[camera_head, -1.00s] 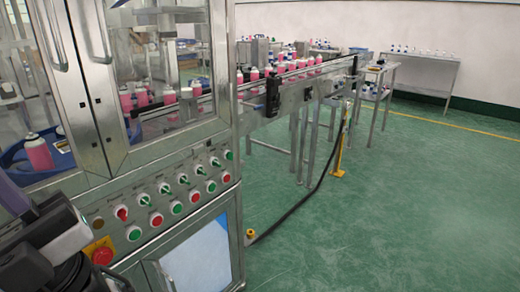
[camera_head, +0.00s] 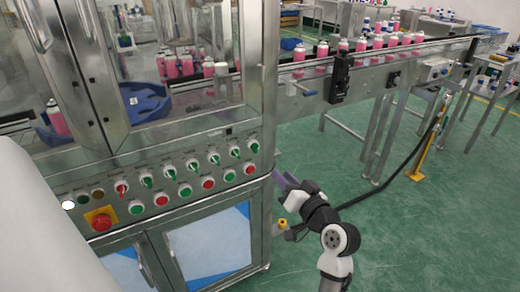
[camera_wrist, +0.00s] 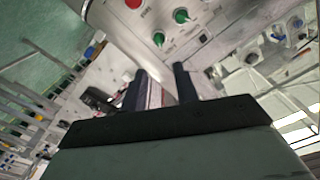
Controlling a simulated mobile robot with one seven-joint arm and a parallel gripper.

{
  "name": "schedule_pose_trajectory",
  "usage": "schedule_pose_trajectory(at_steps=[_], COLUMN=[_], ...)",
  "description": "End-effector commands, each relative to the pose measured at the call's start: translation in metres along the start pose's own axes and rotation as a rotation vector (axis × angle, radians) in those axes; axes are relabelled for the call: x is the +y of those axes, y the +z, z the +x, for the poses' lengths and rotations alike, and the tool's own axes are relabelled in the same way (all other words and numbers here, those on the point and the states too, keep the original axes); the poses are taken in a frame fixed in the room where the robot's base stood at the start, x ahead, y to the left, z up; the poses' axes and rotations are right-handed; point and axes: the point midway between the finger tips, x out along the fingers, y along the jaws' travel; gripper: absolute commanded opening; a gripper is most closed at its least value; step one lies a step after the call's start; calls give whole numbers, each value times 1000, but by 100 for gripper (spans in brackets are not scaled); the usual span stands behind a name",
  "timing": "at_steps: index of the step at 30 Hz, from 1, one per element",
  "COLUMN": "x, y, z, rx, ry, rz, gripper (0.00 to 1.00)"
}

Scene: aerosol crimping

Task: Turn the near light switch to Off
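The control panel (camera_head: 170,222) on the steel cabinet carries an upper row of rotary switches: a red one (camera_head: 121,188) at the left and several green ones, the rightmost (camera_head: 253,145) by the cabinet's corner. Their labels are too small to read, so I cannot tell which is the near light switch. My gripper (camera_head: 284,183) is just right of the panel's right edge, apart from the switches. In the wrist view its two dark fingers (camera_wrist: 159,74) stand apart with nothing held; a green switch (camera_wrist: 181,16) and another green switch (camera_wrist: 158,39) show beyond the fingertips.
Red and green push buttons, one being red (camera_head: 250,168), lie below the switches. A red emergency stop on a yellow plate (camera_head: 101,220) is at the lower left. A conveyor (camera_head: 310,85) with pink cans extends right. A yellow post (camera_head: 425,155) and black cable stand on open green floor.

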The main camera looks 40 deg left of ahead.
Motion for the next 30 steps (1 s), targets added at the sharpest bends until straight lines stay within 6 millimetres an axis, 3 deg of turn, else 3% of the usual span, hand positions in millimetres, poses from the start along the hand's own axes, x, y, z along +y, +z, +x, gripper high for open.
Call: schedule_pose_trajectory(at_steps=[18,24,30], x=[-2,-2,-1], y=[-1,0,0], z=[114,132,134], rx=[-2,-2,0], ry=[-1,-1,-1], rz=[-2,-2,-2], gripper=[30,30,30])
